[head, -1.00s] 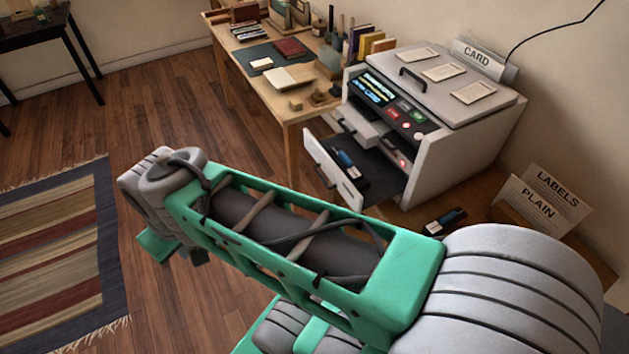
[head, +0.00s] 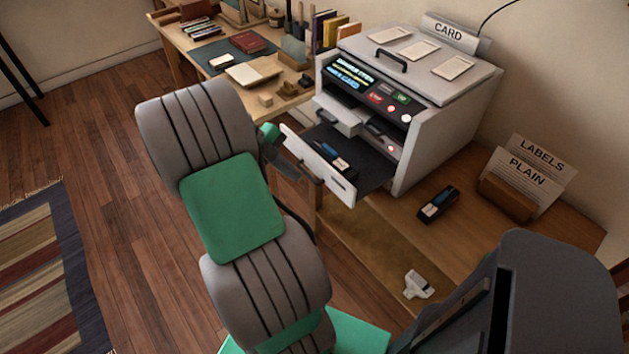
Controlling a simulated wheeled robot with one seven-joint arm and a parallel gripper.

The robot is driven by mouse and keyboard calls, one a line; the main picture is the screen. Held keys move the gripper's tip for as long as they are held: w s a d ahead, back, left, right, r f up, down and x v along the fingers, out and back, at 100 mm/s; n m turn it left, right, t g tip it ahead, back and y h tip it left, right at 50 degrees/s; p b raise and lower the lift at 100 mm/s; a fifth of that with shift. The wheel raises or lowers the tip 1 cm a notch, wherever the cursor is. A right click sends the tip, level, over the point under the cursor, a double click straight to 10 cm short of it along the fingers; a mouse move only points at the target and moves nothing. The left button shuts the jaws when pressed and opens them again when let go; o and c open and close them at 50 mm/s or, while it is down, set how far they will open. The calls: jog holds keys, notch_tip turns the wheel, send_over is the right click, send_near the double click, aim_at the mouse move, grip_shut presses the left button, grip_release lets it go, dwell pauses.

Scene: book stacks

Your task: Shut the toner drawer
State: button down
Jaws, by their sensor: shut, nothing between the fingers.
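The toner drawer (head: 342,186) of the white printer (head: 450,135) stands pulled out, its white front panel facing left and toward me. A dark cartridge with a blue label (head: 336,157) lies in it. My gripper (head: 290,170) is partly hidden behind my own arm; its dark end shows just left of the drawer front, by the drawer's handle. It looks shut and holds nothing. I cannot tell whether it touches the panel.
Another dark cartridge (head: 438,204) and a small white object (head: 418,285) lie right of and below the drawer. A holder with LABELS and PLAIN cards (head: 510,197) stands at the right. A desk with books (head: 245,75) is behind.

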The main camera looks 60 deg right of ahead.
send_near(336, 193)
jog(key=a+f, duration=0.2)
jog(key=a, duration=0.1)
jog(key=s+d, duration=0.1)
jog(key=d, duration=0.1)
jog(key=s+d+f+p, duration=0.1)
jog(key=shift+s+d+f, duration=0.2)
jog(key=shift+s+d, duration=0.2)
jog(key=shift+d, duration=0.1)
